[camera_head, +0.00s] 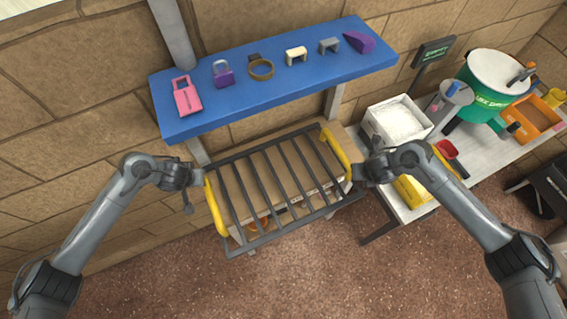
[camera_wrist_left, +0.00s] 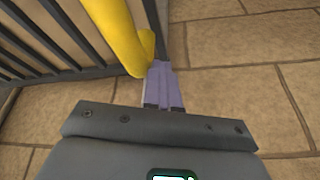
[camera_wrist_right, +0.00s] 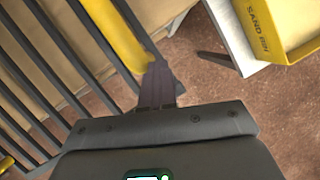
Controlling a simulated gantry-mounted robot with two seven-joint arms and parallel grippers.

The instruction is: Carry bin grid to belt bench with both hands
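The bin grid (camera_head: 262,187) is a dark grey barred rack with a yellow handle at each end, in the middle of the head view. My left gripper (camera_head: 204,180) is at its left yellow handle (camera_head: 215,208), with the fingers shut on it; the handle also shows in the left wrist view (camera_wrist_left: 120,35). My right gripper (camera_head: 352,172) is shut on the right yellow handle (camera_head: 337,153), which also shows in the right wrist view (camera_wrist_right: 115,32). A wooden-topped bench (camera_head: 228,180) shows through the bars. I cannot tell whether it is the belt bench, or whether the grid touches it.
A blue shelf (camera_head: 215,118) with several small objects hangs on the wall above the grid. At right, a light table (camera_head: 480,160) holds a white bin (camera_head: 397,120), a green bucket (camera_head: 488,90), a yellow sand bin (camera_wrist_right: 275,35) and an orange tray (camera_head: 533,115). The front floor is open.

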